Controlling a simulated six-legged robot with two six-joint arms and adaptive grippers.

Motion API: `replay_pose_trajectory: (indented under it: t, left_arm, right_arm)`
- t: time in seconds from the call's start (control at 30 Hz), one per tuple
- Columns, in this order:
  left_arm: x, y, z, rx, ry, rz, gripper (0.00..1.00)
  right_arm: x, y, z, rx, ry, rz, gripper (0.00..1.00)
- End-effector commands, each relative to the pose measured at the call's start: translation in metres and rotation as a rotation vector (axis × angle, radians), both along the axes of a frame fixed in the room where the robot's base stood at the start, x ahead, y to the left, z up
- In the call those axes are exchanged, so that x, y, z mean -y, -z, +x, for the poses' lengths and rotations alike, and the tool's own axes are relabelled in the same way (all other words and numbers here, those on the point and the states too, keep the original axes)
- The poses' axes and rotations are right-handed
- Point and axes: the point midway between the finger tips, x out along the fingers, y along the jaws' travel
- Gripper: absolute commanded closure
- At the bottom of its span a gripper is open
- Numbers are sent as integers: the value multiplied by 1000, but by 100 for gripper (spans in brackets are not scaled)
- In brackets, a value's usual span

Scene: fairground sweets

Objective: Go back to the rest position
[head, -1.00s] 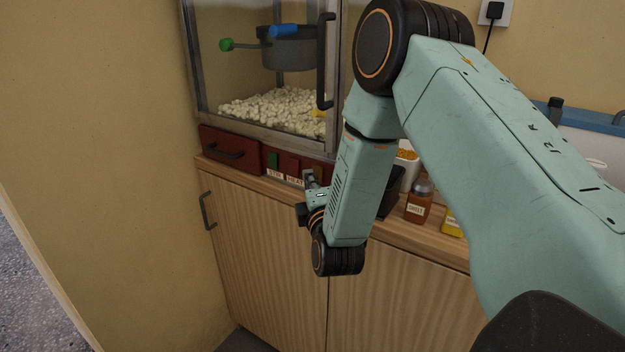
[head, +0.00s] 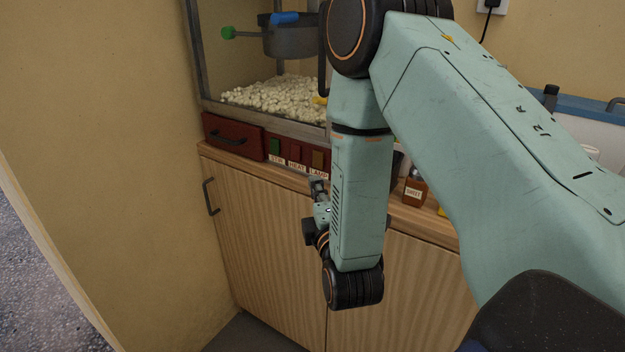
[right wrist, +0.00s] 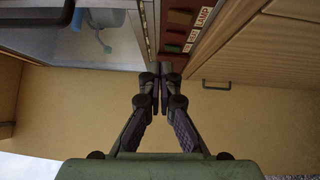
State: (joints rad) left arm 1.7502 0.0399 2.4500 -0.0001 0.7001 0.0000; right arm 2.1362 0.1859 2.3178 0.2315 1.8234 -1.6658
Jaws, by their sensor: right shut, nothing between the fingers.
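My right arm comes in from the right in the head view and bends down in front of the counter. My right gripper (head: 317,188) is small there and partly hidden behind my own forearm, near the counter's front edge below the switches. In the right wrist view the right gripper (right wrist: 161,85) has its fingers together with nothing between them. My left gripper is not in view.
A popcorn machine (head: 266,128) with a red drawer (head: 233,138) and labelled switches (head: 297,155) stands on the wooden counter (head: 425,222). A sauce bottle (head: 414,191) stands right of my forearm. Cabinet doors (head: 265,240) lie below. A yellow wall (head: 100,130) is at left.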

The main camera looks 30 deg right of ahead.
Motion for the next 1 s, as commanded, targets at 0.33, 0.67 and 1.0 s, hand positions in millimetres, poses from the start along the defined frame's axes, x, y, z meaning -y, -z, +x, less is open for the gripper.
replay_pose_trajectory:
  t: [0.33,0.67,1.0]
  left_arm:
    - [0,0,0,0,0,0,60]
    - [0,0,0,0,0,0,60]
    - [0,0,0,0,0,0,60]
  right_arm:
    - [-3,-1,-6,0,-1,-1,100]
    - [-4,-1,-6,4,-1,6,100]
    - [-18,62,-12,-79,-3,598,100]
